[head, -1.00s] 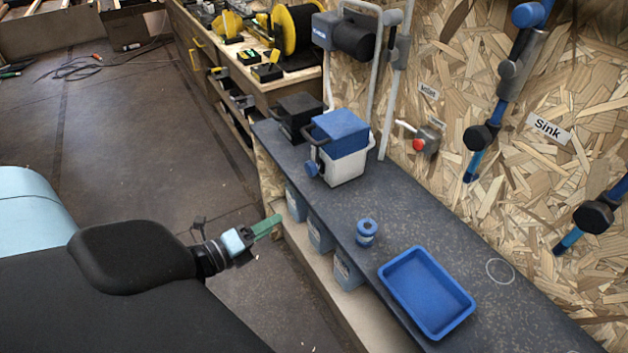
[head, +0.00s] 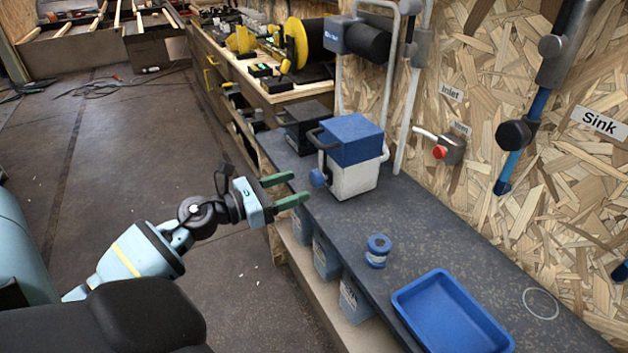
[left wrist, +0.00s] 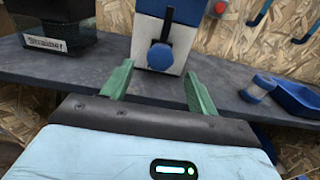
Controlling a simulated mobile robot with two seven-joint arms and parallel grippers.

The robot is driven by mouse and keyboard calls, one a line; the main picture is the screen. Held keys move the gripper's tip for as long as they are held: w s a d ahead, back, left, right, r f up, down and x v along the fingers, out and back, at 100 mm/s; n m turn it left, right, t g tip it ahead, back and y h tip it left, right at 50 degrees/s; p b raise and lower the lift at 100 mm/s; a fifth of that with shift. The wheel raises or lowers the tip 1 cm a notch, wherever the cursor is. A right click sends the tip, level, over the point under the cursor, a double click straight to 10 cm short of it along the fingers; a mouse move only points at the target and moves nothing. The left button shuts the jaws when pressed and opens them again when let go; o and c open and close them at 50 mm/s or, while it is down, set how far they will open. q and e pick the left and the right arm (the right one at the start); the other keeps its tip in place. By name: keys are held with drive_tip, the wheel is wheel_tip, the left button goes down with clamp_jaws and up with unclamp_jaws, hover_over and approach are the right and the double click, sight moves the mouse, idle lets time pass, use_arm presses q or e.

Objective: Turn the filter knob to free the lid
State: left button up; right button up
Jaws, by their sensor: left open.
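The filter is a white box (head: 354,177) with a blue lid (head: 350,138) on the dark counter. Its blue knob (head: 318,178) is on the side facing my gripper, with a dark handle (head: 314,139) above it. My left gripper (head: 285,189), with green fingers, is open and empty, in front of the counter edge and short of the knob. In the left wrist view the knob (left wrist: 160,56) lies ahead, between and beyond the two open fingertips (left wrist: 158,78). My right gripper is not in view.
A black box labelled Strainer (left wrist: 55,40) stands left of the filter. A small blue-and-white container (head: 377,251) and a blue tray (head: 450,312) are to the right on the counter (head: 432,228). Pipes rise behind the filter. A red-knobbed valve (head: 441,152) is on the wall.

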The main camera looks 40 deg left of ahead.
sight(313, 180)
use_arm(q)
drive_tip(key=x, duration=0.4)
drive_tip(key=shift+w+d, duration=0.1)
drive_tip(key=shift+w, duration=0.2)
drive_tip(key=shift+w+d, duration=0.25)
drive_tip(key=shift+w, duration=0.35)
drive_tip(key=shift+c, duration=0.9)
drive_tip(key=c, duration=0.8)
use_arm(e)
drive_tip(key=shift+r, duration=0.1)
